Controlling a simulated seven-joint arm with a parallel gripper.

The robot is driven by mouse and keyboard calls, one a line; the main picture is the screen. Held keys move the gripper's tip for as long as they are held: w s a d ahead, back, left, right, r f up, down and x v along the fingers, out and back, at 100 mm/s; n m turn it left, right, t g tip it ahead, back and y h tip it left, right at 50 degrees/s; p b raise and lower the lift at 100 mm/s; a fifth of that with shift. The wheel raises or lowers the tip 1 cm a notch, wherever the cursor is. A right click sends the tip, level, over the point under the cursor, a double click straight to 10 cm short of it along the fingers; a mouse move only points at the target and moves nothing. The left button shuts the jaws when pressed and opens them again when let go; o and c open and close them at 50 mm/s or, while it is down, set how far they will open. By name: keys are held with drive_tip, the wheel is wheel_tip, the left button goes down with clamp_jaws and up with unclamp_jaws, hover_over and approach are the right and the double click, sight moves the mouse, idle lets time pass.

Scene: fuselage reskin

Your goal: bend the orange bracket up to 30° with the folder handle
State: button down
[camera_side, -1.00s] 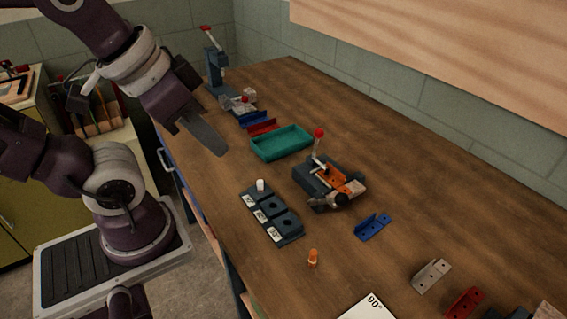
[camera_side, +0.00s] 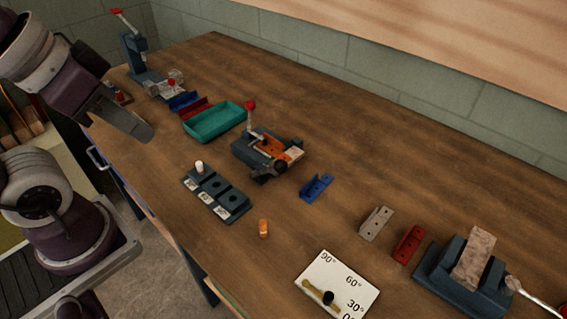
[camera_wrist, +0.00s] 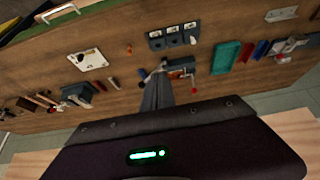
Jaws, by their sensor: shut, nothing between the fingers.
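The folder (camera_side: 262,156) is a dark blue-grey block on the bench. Its handle (camera_side: 250,113) stands upright with a red ball on top; the ball also shows in the wrist view (camera_wrist: 194,90). The orange bracket (camera_side: 276,146) lies in the folder and looks roughly flat; its exact angle is too small to read. My gripper (camera_side: 148,134) is shut and empty, left of the folder and handle and apart from them. In the wrist view its fingers (camera_wrist: 157,78) overlap part of the folder, though the side view shows them apart.
A teal tray (camera_side: 214,130) stands behind the folder. A three-slot block (camera_side: 217,193), an orange peg (camera_side: 263,228) and a blue bracket (camera_side: 316,187) lie in front. An angle card (camera_side: 342,277), grey bracket (camera_side: 375,223), red bracket (camera_side: 407,243) and vise (camera_side: 435,279) are right.

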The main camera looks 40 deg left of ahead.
sight(282, 161)
idle(0.4)
